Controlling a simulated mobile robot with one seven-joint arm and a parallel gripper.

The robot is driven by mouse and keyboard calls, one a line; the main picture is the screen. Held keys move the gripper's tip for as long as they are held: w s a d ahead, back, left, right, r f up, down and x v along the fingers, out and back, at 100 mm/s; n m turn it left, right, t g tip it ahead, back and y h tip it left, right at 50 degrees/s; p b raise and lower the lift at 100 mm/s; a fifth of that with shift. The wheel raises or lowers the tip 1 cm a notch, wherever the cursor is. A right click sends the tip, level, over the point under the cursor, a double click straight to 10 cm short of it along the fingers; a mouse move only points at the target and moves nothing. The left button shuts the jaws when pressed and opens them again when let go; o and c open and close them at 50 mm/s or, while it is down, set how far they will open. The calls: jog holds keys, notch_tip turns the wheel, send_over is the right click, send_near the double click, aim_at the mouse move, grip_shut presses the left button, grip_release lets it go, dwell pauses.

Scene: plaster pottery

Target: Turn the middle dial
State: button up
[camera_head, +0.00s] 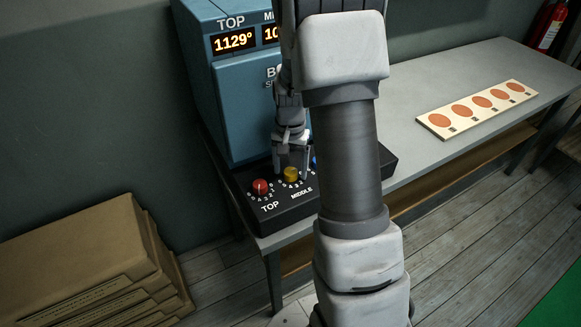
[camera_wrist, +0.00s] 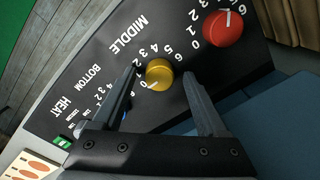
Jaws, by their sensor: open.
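The middle dial is a yellow knob (camera_head: 291,174) on the black control panel (camera_head: 300,207), above the word MIDDLE. In the wrist view the yellow knob (camera_wrist: 159,74) has a white pointer mark near the 0. My gripper (camera_head: 291,172) is over the panel at the yellow knob. In the wrist view my gripper (camera_wrist: 162,85) is open, with one finger on each side of the yellow knob and gaps showing beside it. The red top dial (camera_head: 260,187) is to its left, and its mark points near 6 in the wrist view (camera_wrist: 223,28).
A blue kiln with orange displays (camera_head: 234,41) stands behind the panel. My arm hides most of the panel's right part. A board with orange discs (camera_head: 478,108) lies on the grey table (camera_head: 420,160). Cardboard boxes (camera_head: 85,260) are stacked at left.

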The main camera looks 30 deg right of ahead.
jog(key=shift+c, duration=0.2)
grip_shut()
jog(key=shift+m, duration=0.4)
jog(key=m+p, duration=0.1)
jog(key=m, duration=0.4)
jog(key=shift+r+m+p, duration=0.1)
jog(key=shift+m+p, duration=0.2)
jog(key=shift+p, duration=0.05)
jog(key=m+p, duration=0.2)
jog(key=m, duration=0.3)
dwell(0.4)
